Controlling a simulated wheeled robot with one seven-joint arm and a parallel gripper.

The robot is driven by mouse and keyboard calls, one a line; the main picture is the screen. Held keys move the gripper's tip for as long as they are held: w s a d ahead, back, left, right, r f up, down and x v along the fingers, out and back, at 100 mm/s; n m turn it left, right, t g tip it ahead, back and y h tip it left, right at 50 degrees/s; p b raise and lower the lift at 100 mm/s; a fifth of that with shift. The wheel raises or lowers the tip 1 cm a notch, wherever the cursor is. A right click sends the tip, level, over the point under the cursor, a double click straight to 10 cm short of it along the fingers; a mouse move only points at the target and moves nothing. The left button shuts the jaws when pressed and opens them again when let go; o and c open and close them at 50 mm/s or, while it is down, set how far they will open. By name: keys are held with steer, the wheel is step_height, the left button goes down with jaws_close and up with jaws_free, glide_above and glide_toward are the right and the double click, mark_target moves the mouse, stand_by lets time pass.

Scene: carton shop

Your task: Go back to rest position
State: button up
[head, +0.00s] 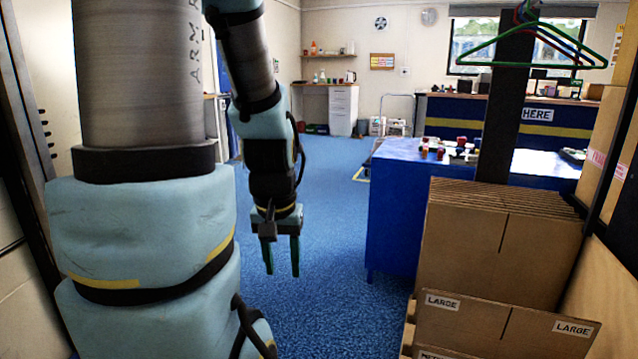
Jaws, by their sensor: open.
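My gripper (282,256) hangs from my arm left of the middle of the head view, pointing down. Its two green-edged fingers are apart, and nothing shows between them. It is over the blue carpet (330,215), to the left of the blue table and apart from it. My arm's large links fill the left of the view and hide what lies behind them.
A blue table (405,210) with small items stands right of the middle. Flat cartons labelled LARGE (500,250) stand in a rack at the lower right. A trolley (385,125) stands farther back. Carpet beyond the gripper is clear.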

step_height(320, 180, up, 19)
steer(key=p, duration=1.7)
steer(key=shift+f, duration=0.15)
steer(key=shift+o, duration=0.4)
